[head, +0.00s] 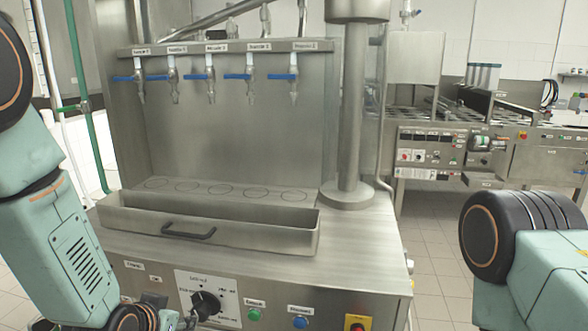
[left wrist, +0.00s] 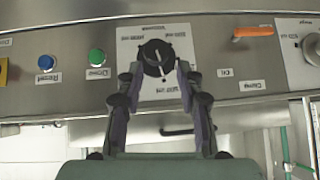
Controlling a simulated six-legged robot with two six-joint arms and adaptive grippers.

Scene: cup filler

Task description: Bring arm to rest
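My left arm comes down the left side of the head view. My left gripper (head: 184,321) is partly cut off by the bottom edge, close to the front panel. In the left wrist view, which shows the panel upside down, the left gripper (left wrist: 160,70) has its two fingers spread apart. A black rotary knob (left wrist: 156,57) on a white plate appears between the fingertips. It also shows in the head view (head: 206,304). I cannot tell whether the fingers touch it. My right arm shows at the right of the head view, but its gripper is out of view.
The filler machine has several blue-handled taps (head: 211,77) above a steel trough (head: 270,237) with a dark handle. A green button (head: 254,314) and a blue button (head: 300,322) sit right of the knob. An orange handle (left wrist: 253,32) shows in the left wrist view.

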